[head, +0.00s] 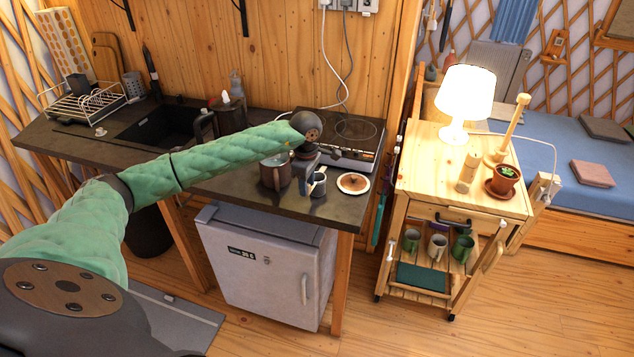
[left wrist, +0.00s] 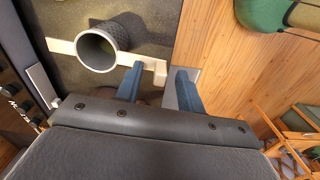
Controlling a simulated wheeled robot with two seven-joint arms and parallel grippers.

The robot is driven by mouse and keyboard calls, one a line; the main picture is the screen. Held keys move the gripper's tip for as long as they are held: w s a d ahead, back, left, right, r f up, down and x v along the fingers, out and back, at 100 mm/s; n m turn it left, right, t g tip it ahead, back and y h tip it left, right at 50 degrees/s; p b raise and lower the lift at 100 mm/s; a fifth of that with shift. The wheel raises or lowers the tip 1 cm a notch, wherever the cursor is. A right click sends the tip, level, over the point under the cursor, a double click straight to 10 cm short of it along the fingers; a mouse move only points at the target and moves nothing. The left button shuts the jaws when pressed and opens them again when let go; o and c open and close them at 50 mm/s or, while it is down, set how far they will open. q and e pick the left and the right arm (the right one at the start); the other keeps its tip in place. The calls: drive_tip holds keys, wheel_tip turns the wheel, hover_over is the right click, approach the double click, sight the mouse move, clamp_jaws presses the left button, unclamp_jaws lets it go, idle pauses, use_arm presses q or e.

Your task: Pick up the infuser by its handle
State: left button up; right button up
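The infuser (left wrist: 122,32) is a grey mesh cylinder, open at the top, in the upper left of the left wrist view. Pale bars stick out from two sides of its rim. The bar on the right, its handle (left wrist: 160,70), ends in a small block. My left gripper (left wrist: 160,75) is open, with its two blue fingers on either side of that block and gaps showing. In the head view the infuser (head: 318,188) appears as a small grey cup on the counter, just below my left gripper (head: 311,170). My right gripper is in neither view.
A brown pot (head: 270,175) stands close left of the infuser, and a round lid (head: 353,183) lies to its right. A cooktop (head: 350,132) is behind. The dark counter's (head: 335,210) front edge is near, with a white fridge (head: 262,265) below.

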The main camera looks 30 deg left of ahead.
use_arm(q)
drive_tip(key=shift+f, duration=0.15)
clamp_jaws()
idle(0.4)
